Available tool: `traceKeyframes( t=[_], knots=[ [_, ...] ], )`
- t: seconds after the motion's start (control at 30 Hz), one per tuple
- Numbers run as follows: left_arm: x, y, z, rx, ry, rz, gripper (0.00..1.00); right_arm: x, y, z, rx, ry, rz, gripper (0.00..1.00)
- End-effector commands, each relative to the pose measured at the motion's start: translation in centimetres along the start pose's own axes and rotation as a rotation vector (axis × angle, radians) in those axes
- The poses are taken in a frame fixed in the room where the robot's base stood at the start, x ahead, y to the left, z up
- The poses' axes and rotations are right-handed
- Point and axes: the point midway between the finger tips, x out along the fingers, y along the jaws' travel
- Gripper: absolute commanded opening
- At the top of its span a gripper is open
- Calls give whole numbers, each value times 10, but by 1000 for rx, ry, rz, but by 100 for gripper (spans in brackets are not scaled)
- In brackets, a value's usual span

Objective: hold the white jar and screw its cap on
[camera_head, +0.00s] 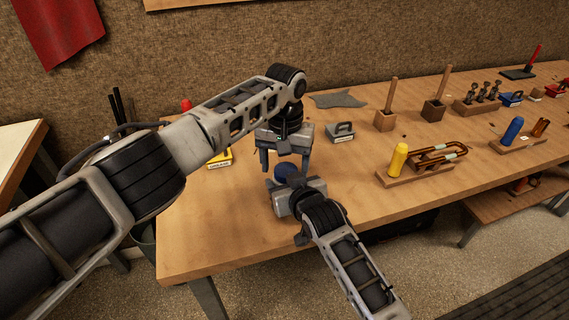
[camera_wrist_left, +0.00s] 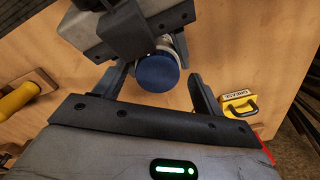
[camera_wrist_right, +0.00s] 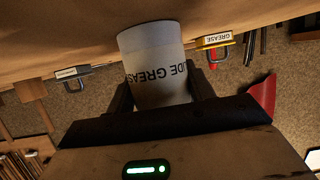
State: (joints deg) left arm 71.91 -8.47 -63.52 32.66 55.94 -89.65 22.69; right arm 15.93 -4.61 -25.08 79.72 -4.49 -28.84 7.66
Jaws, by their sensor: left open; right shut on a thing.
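The white jar (camera_wrist_right: 152,60) with dark lettering stands between my right gripper's fingers in the right wrist view, which sees the scene upside down. My right gripper (camera_head: 288,186) is shut on the jar's side. The round blue cap (camera_wrist_left: 157,72) is over the jar's top in the left wrist view; it also shows in the head view (camera_head: 286,170). I cannot tell whether its thread is engaged. My left gripper (camera_head: 285,162) is open above the cap, fingers pointing down, one to each side of it and apart from it.
A yellow labelled block with a handle (camera_wrist_left: 239,104) stands on the wooden table (camera_head: 230,230), left of the grippers in the head view. A grey handled block (camera_head: 341,134) is to the right. Further right are a yellow-handled tool (camera_head: 398,159) and wooden holders (camera_head: 385,121). The table's front left is clear.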

Motion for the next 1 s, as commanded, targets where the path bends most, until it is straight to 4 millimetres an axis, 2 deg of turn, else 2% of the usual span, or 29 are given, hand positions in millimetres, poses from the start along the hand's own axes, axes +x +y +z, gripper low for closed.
traceKeyframes(
  t=[0.13,0.43,0.73,0.8,0.87,1.0],
  knots=[
    [-3,4,1,5,-3,7,73,0,-3,0,0,0,-5,0],
    [-40,3,1,3,-2,5,73,0,-2,0,1,-1,-4,0],
    [-44,2,1,2,-2,3,73,0,-1,0,0,0,-2,0],
    [-44,2,1,-3,-2,3,70,0,-1,0,0,0,-2,0],
    [-47,2,1,-30,-1,5,70,0,-1,0,0,-1,-2,0],
    [-59,4,0,-212,0,6,70,0,-1,0,0,-1,-2,0]
  ],
)
